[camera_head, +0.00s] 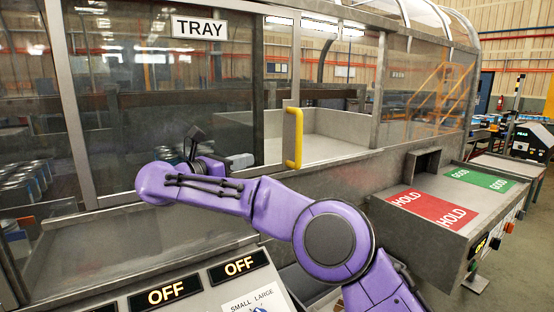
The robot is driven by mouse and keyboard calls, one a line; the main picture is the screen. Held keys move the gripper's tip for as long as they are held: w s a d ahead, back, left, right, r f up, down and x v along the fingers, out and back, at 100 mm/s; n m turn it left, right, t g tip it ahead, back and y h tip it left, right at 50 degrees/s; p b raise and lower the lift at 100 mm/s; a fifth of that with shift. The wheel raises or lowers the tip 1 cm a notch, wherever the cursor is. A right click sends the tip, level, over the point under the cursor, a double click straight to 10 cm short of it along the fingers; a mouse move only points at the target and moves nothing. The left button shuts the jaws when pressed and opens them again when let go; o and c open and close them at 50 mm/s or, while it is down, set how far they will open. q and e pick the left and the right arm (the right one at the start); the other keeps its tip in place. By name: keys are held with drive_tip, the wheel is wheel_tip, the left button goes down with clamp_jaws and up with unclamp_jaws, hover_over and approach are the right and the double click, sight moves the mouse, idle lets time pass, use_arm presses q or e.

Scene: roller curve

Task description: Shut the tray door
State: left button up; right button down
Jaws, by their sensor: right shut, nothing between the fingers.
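The tray door is a clear framed panel with a yellow handle (294,140) on its upright edge. A TRAY sign (199,27) is fixed on the top rail above. To the right of the handle, the pale tray compartment (335,142) shows clearly, and this part looks uncovered. My right gripper (215,158) is shut and empty, in front of the glass to the left of the handle and apart from it. My right wrist partly hides its fingers. My left gripper is not in view.
A metal ledge (140,235) runs below the panels. A control panel with OFF displays (238,267) stands in front. At the right is a shelf with a red HOLD plate (432,207) and a green GOOD plate (478,179). A metal post (378,85) stands right of the opening.

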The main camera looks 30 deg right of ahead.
drive_tip(key=m+p, duration=0.1)
drive_tip(key=p, duration=0.2)
approach(296, 148)
drive_tip(key=p+x, duration=0.4)
drive_tip(key=x, duration=0.3)
drive_tip(key=shift+r, duration=0.2)
drive_tip(key=shift+w+a+f, duration=0.1)
drive_tip(key=shift+w, duration=0.05)
